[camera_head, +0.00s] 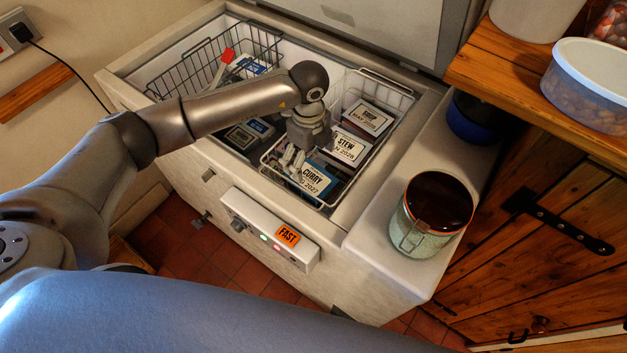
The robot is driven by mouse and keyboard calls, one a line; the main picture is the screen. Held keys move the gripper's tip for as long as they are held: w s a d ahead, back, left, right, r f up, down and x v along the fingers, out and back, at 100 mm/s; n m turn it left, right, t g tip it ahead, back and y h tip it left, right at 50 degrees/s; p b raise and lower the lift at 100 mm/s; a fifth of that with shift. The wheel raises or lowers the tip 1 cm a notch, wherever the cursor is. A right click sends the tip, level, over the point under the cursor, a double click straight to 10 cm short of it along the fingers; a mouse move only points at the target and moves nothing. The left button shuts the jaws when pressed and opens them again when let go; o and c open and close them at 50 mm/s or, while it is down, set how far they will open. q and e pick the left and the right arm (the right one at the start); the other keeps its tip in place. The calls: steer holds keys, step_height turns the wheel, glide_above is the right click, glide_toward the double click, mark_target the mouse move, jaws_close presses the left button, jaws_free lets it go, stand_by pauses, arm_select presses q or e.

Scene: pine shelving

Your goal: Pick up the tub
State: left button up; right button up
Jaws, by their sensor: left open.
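Several labelled tubs lie in the open chest freezer. In the right wire basket (325,205), a tub marked CURRY (316,181) is at the near end, a tub marked STEW (346,149) is behind it, and another labelled tub (368,119) is at the back. A dark tub (247,133) sits lower, left of this basket. My left gripper (293,163) is open and points down over the left side of the CURRY tub, hiding part of it. I cannot tell whether its fingers touch the tub. My right gripper is out of view.
A left wire basket (177,82) holds a red-headed tool (226,57). The freezer lid (400,22) stands open behind. A green clip jar (425,232) and a dark blue bowl (472,122) stand right of the opening. A wooden shelf (520,75) overhangs the right side.

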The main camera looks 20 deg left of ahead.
mark_target(311, 178)
arm_select(q)
steer(key=shift+w+f, duration=0.4)
steer(key=shift+f, duration=0.3)
steer(key=shift+w+f+b, duration=0.25)
steer(key=shift+b, duration=0.2)
step_height(311, 178, down, 5)
steer(key=b, duration=0.3)
steer(key=shift+s+r+b, duration=0.15)
steer(key=shift+r+b, duration=0.05)
steer(key=shift+b, duration=0.1)
steer(key=shift+f+b, duration=0.35)
steer(key=shift+f, duration=0.1)
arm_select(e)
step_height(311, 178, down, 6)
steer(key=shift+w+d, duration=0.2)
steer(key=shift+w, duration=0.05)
arm_select(q)
step_height(311, 178, down, 5)
steer(key=b, duration=0.4)
steer(key=shift+a+r, duration=0.1)
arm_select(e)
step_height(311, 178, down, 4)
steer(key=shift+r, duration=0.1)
arm_select(q)
steer(key=c, duration=0.9)
steer(key=shift+w+r, duration=0.1)
steer(key=shift+w, duration=0.1)
steer(key=shift+c, duration=0.7)
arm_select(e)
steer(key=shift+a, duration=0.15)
